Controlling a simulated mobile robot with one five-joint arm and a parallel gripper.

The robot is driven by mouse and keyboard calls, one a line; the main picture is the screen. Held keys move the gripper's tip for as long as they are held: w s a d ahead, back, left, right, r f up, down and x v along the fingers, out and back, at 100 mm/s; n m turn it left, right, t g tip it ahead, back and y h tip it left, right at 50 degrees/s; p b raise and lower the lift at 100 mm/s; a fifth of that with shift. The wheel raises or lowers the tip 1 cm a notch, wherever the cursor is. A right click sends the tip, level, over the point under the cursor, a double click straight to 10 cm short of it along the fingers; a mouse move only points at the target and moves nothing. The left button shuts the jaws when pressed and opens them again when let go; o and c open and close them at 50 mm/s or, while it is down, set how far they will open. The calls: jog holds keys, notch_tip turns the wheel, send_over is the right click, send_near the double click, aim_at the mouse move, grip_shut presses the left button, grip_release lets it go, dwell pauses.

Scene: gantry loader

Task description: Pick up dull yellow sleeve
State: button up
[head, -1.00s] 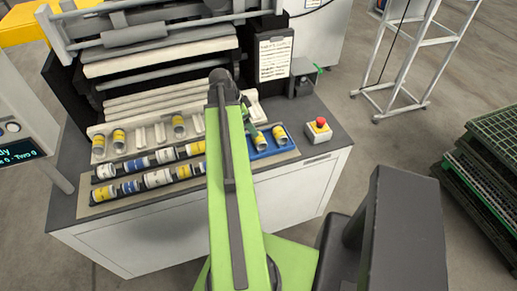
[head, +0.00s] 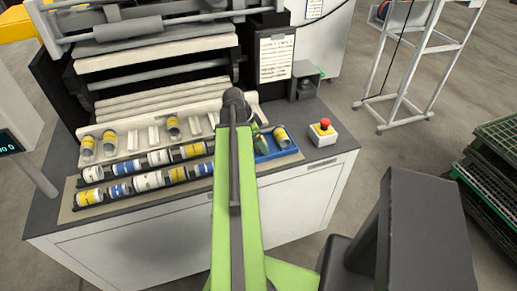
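Several small sleeves with yellow bands are in view; I cannot tell for certain which is the dull yellow sleeve. One yellow-and-grey sleeve (head: 281,137) lies in the blue tray (head: 287,152) at the right of the bench. Others stand in the pale rack at the back left: a left pair, one sleeve (head: 88,146) and another (head: 108,143), and one further right (head: 173,128). My green arm reaches over the bench, and its end, my gripper (head: 262,141), is over the left part of the blue tray, left of that sleeve. The fingers are too small and hidden to read.
Front rows hold several white, blue and yellow sleeves, partly behind my arm. A red stop button on a box (head: 323,131) sits right of the tray. The roller machine (head: 160,60) rises behind. A white frame cart (head: 408,70) and green crates (head: 492,150) stand right.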

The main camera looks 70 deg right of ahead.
jog(key=shift+c, duration=0.4)
jog(key=c, duration=1.5)
jog(key=shift+r, duration=0.1)
